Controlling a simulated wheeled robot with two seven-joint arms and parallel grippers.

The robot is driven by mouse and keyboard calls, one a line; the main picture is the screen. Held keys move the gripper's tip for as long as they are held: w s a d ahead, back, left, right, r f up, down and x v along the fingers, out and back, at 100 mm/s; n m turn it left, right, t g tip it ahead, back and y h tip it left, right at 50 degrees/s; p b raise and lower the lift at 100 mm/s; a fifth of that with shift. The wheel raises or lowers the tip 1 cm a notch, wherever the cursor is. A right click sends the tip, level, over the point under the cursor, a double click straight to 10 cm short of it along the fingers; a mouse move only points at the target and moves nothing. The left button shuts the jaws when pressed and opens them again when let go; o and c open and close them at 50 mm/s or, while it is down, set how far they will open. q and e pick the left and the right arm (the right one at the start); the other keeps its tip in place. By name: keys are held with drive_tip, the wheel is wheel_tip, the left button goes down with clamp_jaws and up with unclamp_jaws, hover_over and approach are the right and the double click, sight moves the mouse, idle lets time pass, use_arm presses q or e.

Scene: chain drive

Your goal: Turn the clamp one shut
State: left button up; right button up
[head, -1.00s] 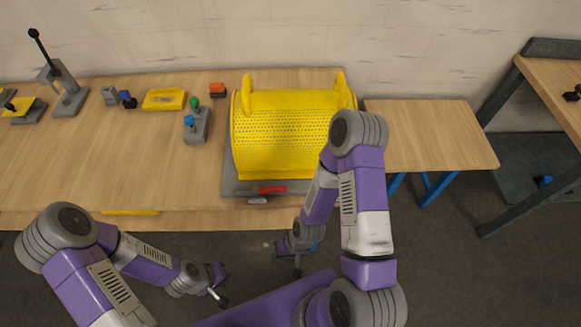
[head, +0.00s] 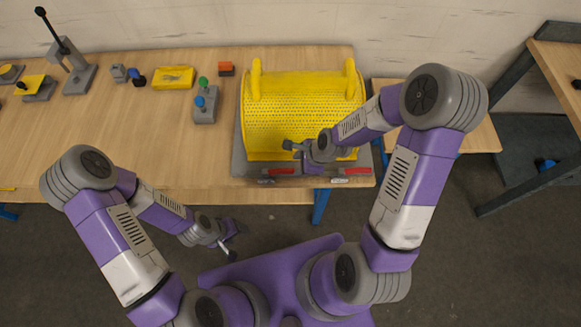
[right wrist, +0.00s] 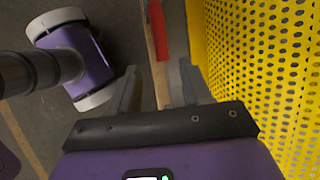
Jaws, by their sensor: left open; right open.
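Two red clamp handles lie along the front edge of the grey base under a yellow perforated guard (head: 290,120): a left one (head: 264,171) and a right one (head: 352,171). Each has a small label below it, too small to read, so I cannot tell which is clamp one. My right gripper (head: 292,146) is open and empty, in front of the guard above the base edge. In the right wrist view a red handle (right wrist: 157,32) shows beyond the gap between the open fingers (right wrist: 158,88), apart from them. My left gripper (head: 231,240) is open and empty, low in front of the table.
The yellow guard stands close beside my right gripper. The table's left front is clear.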

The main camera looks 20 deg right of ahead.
sight(289, 170)
drive_tip(key=shift+b+x, duration=0.35)
drive_tip(key=shift+x, duration=3.4)
drive_tip(key=shift+w, duration=0.15)
clamp_jaws()
